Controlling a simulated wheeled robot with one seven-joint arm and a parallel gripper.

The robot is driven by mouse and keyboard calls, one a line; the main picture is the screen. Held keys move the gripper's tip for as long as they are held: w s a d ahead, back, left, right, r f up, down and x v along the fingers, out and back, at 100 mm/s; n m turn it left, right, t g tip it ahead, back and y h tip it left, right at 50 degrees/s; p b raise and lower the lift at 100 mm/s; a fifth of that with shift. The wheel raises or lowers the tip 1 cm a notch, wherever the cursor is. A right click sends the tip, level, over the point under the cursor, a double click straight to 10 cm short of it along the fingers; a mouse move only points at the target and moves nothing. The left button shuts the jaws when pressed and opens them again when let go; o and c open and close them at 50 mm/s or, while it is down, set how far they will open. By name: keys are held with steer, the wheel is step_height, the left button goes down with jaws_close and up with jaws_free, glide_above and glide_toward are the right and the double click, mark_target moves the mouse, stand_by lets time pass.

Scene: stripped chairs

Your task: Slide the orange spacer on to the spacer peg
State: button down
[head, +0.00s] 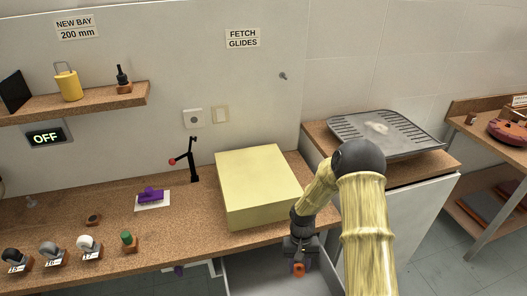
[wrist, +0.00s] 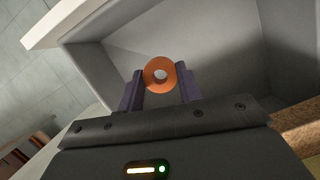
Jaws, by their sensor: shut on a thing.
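My gripper (head: 299,268) is shut on the orange spacer (head: 299,264), low over the open grey drawer at the front of the bench. In the wrist view the spacer (wrist: 149,76) is a ring with a round hole, held between the two dark fingers (wrist: 160,88), its hole facing the camera. A short grey peg (head: 283,76) sticks out of the wall to the right of the "FETCH GLIDES" sign, far above my gripper. I cannot tell for sure which is the spacer peg.
The grey drawer (head: 262,274) surrounds the gripper; its walls (wrist: 88,75) show close by. A large yellow block (head: 258,185) stands on the bench between gripper and wall. A black stand with a red ball (head: 192,160) is left of it. A metal tray (head: 385,133) lies at right.

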steer(key=d, duration=0.1)
steer(key=w+d, duration=0.1)
steer(key=d, duration=0.1)
steer(key=shift+w+d+f, duration=0.4)
steer(key=shift+d, duration=0.1)
steer(key=d, duration=0.6)
steer(key=shift+d, duration=0.4)
steer(key=shift+d, duration=0.2)
